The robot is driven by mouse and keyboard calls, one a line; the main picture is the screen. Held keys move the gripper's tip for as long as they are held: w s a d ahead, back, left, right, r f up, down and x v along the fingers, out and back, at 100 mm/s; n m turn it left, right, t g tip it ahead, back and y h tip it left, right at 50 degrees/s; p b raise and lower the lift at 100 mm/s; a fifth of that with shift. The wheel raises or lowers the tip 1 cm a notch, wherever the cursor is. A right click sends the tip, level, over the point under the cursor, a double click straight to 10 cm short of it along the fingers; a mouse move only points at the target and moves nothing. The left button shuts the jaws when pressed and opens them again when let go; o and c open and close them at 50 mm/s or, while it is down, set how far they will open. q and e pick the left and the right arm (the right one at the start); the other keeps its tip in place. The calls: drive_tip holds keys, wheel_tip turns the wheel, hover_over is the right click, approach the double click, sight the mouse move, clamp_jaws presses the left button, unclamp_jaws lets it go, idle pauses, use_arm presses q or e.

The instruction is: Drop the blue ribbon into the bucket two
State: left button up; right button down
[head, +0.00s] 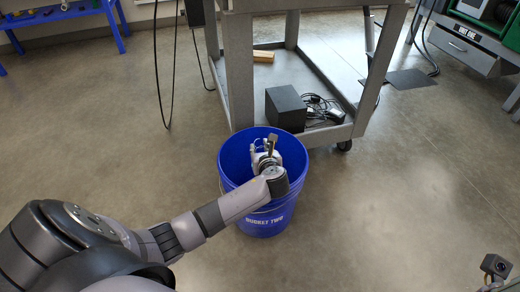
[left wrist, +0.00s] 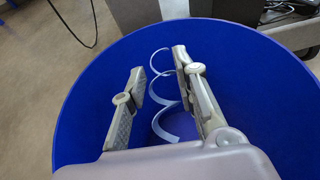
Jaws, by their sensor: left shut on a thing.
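Bucket two (head: 265,222) is a blue bucket with white lettering, standing on the floor in front of the cart. Its blue inner wall (left wrist: 255,85) surrounds my gripper in the left wrist view. My left gripper (head: 265,146) is over the bucket's open mouth, its fingers pointing away from me. The ribbon (left wrist: 153,60) is a pale blue, curled strip at the fingers of my left gripper (left wrist: 158,64), and the gripper is shut on it. Loops of ribbon show between and below the fingers. In the head view the ribbon shows only as a small pale curl.
A grey cart (head: 237,75) stands right behind the bucket. Its lower shelf holds a black box (head: 285,108), cables and a wooden block (head: 263,56). A blue table (head: 112,20) is at the far left. The floor left and right of the bucket is clear.

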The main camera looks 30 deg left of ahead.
use_arm(q)
drive_tip(key=o, duration=0.8)
drive_tip(key=v, duration=1.2)
